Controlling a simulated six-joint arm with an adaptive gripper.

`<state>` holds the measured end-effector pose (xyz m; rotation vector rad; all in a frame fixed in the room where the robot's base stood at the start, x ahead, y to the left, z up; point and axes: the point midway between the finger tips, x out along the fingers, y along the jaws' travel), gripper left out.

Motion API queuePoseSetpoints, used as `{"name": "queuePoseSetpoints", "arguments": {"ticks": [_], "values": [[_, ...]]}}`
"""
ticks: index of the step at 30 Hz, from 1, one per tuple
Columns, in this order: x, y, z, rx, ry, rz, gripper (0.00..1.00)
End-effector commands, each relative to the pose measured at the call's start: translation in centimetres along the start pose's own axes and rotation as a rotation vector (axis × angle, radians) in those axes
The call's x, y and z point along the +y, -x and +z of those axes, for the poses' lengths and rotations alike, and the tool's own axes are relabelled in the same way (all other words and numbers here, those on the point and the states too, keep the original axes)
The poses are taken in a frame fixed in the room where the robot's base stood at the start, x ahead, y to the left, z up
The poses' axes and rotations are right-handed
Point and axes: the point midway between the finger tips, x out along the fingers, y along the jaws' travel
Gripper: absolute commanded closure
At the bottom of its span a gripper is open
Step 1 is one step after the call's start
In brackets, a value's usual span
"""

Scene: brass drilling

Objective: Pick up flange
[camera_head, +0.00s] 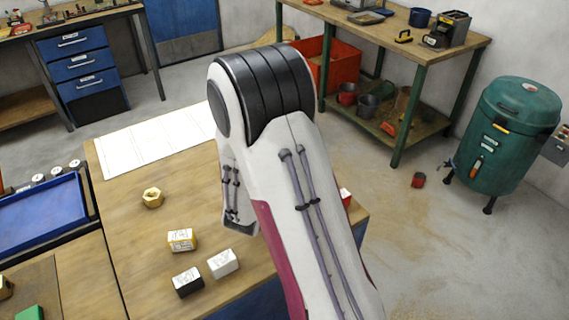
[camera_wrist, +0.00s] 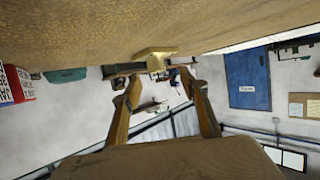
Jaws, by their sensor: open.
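In the wrist view a brass piece (camera_wrist: 155,56), which looks like a flange, rests on the wooden tabletop; the view is upside down, so the table is at the top. My gripper (camera_wrist: 160,74) is open, its two fingers spread with the brass piece ahead between their tips. I cannot tell if either finger touches it. In the head view a brass hexagonal piece with a central hole (camera_head: 152,198) lies on the table (camera_head: 140,260). I cannot tell if it is the same piece. My arm hides my gripper in the head view.
A yellow-white box (camera_head: 182,240), a white box (camera_head: 223,263) and a black-white box (camera_head: 188,282) stand near the table's front. A white sheet (camera_head: 150,140) lies at the back, and a blue tray (camera_head: 40,215) is at left. A red-white box (camera_wrist: 16,85) shows in the wrist view.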

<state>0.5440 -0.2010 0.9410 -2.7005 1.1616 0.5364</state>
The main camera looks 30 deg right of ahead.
Motion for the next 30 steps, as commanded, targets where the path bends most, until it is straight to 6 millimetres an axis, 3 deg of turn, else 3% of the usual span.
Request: {"name": "queuePoseSetpoints", "arguments": {"ticks": [14,30], "values": [[0.1,-2.5,-0.1,0.000,0.000,-0.001,0.56],[0.3,-3.4,-0.2,-0.001,-0.001,0.001,0.56]]}}
